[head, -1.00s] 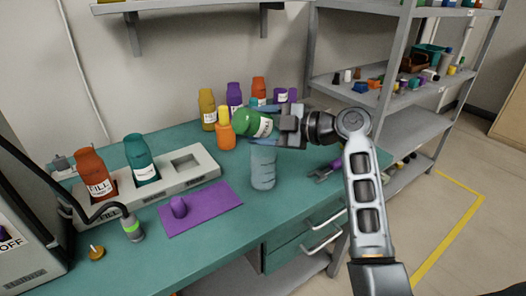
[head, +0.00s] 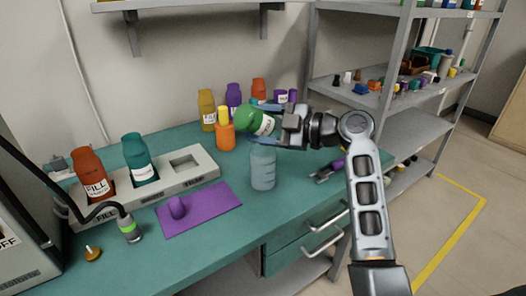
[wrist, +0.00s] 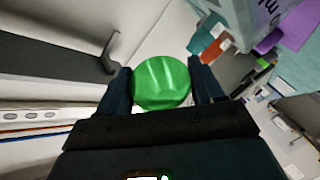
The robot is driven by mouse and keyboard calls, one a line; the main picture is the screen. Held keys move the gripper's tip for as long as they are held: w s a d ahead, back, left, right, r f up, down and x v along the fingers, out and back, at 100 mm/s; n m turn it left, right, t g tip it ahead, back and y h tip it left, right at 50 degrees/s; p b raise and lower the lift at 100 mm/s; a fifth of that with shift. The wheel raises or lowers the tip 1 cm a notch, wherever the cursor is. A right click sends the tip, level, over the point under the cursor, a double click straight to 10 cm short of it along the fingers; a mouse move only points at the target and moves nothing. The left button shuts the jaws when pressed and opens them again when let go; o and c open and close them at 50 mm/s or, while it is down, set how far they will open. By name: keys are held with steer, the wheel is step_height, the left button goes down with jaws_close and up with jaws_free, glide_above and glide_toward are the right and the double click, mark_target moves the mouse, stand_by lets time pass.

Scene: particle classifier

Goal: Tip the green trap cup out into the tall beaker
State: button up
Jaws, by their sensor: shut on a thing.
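The green trap cup (head: 256,121) is held in my gripper (head: 275,124), tilted well over on its side, with its white label facing the camera. In the wrist view the green cup (wrist: 161,83) shows round between the two dark fingers of my gripper (wrist: 160,85). The tall beaker (head: 263,168), clear and bluish, stands upright on the bench just below the cup. The cup is above the beaker's top; my gripper partly hides the rim. I cannot see any contents leaving the cup.
A white rack (head: 150,184) holds an orange-red bottle (head: 92,175) and a teal bottle (head: 140,158), with one empty square slot. A purple mat (head: 205,212) with a purple piece lies in front. An orange bottle (head: 225,134) and several others stand behind the cup.

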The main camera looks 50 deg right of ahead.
steer(key=shift+d+f+m+t+b, duration=0.15)
steer(key=shift+m+t+b, duration=0.35)
steer(key=shift+b, duration=0.5)
stand_by(1.0)
